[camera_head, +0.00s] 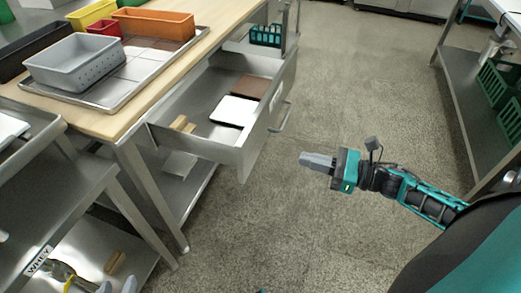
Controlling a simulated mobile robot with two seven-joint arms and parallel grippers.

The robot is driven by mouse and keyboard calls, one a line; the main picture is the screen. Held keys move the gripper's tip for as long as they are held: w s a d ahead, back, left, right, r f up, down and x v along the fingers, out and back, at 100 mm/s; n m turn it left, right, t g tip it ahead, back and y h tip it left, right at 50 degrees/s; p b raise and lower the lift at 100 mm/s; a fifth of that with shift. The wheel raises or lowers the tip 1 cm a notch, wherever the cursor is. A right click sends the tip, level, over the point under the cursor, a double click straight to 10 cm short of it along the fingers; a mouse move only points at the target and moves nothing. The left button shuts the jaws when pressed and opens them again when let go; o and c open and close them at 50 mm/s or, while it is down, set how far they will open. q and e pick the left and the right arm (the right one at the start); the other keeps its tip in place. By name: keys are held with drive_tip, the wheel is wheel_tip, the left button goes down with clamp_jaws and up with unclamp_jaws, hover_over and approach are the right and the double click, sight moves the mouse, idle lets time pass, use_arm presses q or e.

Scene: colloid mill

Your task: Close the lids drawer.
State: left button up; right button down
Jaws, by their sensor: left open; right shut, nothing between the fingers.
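The drawer (201,146) is pulled out to the right from under the wooden-topped table. It holds a white flat piece (235,111), a brown flat piece (251,87) and a small wooden block (183,124). Its bar handle (283,117) is on the front panel, which faces right. My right gripper (303,159) is shut and empty, above the floor to the right of the drawer front and apart from the handle. My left gripper is not in view. The label on the drawer front cannot be read from here.
The table (100,122) carries a tray with a grey perforated bin (85,68), an orange bin (153,23) and other bins. A lower shelf unit (50,190) labelled WHEY stands at left. A metal rack (450,80) stands at right. The floor between is clear.

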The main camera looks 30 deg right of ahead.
sight(253, 145)
use_arm(q)
drive_tip(key=shift+s+f+b, duration=0.2)
drive_tip(key=shift+f+b, duration=0.25)
drive_tip(key=shift+f, duration=0.25)
use_arm(e)
drive_tip(key=x, duration=1.1)
drive_tip(key=shift+w+a, duration=0.2)
